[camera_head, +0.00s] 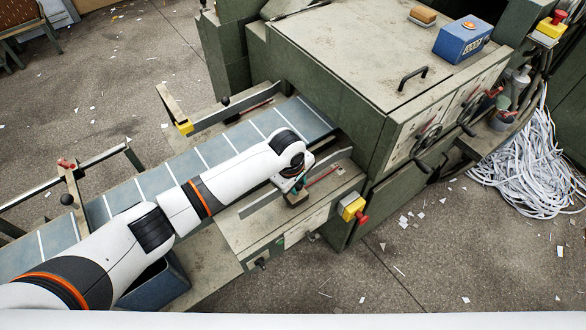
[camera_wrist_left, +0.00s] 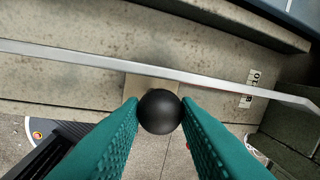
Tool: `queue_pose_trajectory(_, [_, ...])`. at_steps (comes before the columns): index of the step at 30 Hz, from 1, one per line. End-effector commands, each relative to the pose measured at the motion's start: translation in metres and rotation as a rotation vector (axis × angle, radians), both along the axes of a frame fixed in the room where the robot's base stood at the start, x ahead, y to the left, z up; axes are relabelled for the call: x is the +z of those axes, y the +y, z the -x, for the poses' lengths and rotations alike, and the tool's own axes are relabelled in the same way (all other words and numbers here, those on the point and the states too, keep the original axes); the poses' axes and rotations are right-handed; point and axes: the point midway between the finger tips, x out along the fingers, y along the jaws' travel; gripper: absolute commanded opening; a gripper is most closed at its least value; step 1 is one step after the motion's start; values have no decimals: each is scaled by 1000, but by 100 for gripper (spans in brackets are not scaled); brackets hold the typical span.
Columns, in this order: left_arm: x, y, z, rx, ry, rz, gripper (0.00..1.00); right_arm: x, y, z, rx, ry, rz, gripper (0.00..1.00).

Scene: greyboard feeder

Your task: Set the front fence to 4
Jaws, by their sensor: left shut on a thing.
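The front fence is a long thin metal rail (camera_head: 335,157) on the near side of the blue-grey feed belt (camera_head: 215,150). In the left wrist view the fence (camera_wrist_left: 190,78) crosses the picture above my fingers. My left gripper (camera_head: 295,185) is over the near ledge; its teal fingers (camera_wrist_left: 161,115) are shut on a black ball knob (camera_wrist_left: 161,111), one finger on each side. The knob is hard to make out in the head view. A small white scale plate (camera_wrist_left: 251,88) with the figures 8 and 10 shows beside the fence; a 4 is not visible. My right gripper is out of view.
The green feeder housing (camera_head: 345,75) stands just beyond the ledge. A yellow and red stop button (camera_head: 352,208) is right of my gripper. A far fence (camera_head: 235,108) with its own black knob borders the belt's other side. A blue bin (camera_head: 155,284) is below my arm.

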Motion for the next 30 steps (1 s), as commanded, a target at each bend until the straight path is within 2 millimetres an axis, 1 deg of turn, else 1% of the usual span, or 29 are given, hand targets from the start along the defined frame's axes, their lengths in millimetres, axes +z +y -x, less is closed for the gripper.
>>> queue_pose_trajectory(1, [8, -6, 1, -5, -3, 14, 0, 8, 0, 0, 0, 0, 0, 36])
queue_pose_trajectory(12, [4, -6, 2, -6, -5, 11, 0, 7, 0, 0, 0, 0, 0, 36])
queue_pose_trajectory(13, [4, -6, 2, -6, -5, 11, 32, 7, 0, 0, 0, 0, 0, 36])
queue_pose_trajectory(16, [3, -5, 2, -5, -4, 9, 48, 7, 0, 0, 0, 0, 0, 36])
queue_pose_trajectory(17, [3, -5, 2, -5, -4, 8, 50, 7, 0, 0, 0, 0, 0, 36])
queue_pose_trajectory(26, [2, -2, 3, -2, 0, 2, 50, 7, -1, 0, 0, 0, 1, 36])
queue_pose_trajectory(29, [11, -1, 4, -3, 0, 4, 50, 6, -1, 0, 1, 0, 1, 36])
queue_pose_trajectory(30, [16, 0, 5, -3, 0, 4, 50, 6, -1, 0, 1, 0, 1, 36])
